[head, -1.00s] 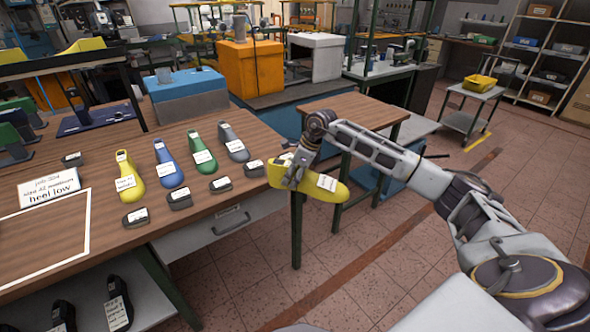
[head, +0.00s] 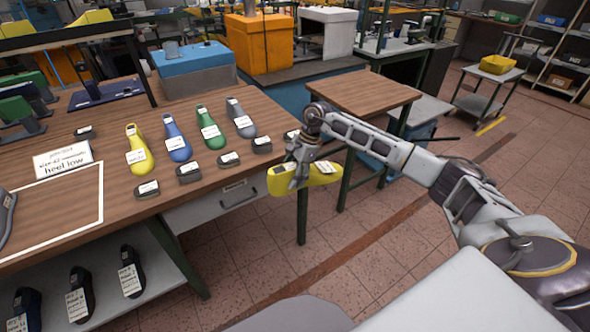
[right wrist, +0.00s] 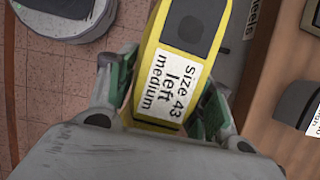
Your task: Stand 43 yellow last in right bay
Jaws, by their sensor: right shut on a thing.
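My right gripper (head: 299,178) is shut on a yellow last (head: 324,177), held in the air just off the right edge of the workbench. In the right wrist view the yellow last (right wrist: 180,50) sits between the green-padded fingers, and its label reads "Size 43 left medium". Another yellow last (head: 139,150) lies on the bench with a label on it, beside a blue last (head: 176,140), a green last (head: 209,129) and a grey last (head: 240,119). My left gripper is not in view.
The wooden bench (head: 100,180) carries several small dark labelled pieces and a sign (head: 63,160) reading "heel low". A white outline marks its front left. Dark lasts (head: 130,272) stand on the shelf below. A smaller wooden table (head: 362,92) stands behind my right arm.

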